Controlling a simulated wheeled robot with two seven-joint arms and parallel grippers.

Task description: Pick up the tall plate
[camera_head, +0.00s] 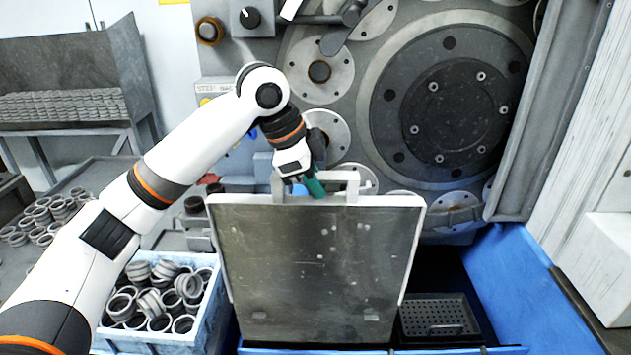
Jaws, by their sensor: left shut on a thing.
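The tall plate (315,270) is a grey metal panel with a pale rim and a handle bar along its top. It stands nearly upright in the middle of the head view, in front of the grinder. My left gripper (314,186), with green fingers, is shut on the plate's top handle (345,176). The fingertips are partly hidden at the handle. The plate's lower edge is near the blue trough at the bottom, and I cannot tell whether it touches. My right gripper is not in view.
The ring grinder (440,100) with its large disc stands behind the plate. A blue crate of metal rings (210,330) is at lower left. A black perforated tray (437,316) lies at lower right inside the blue trough (525,285). More rings lie on the left table.

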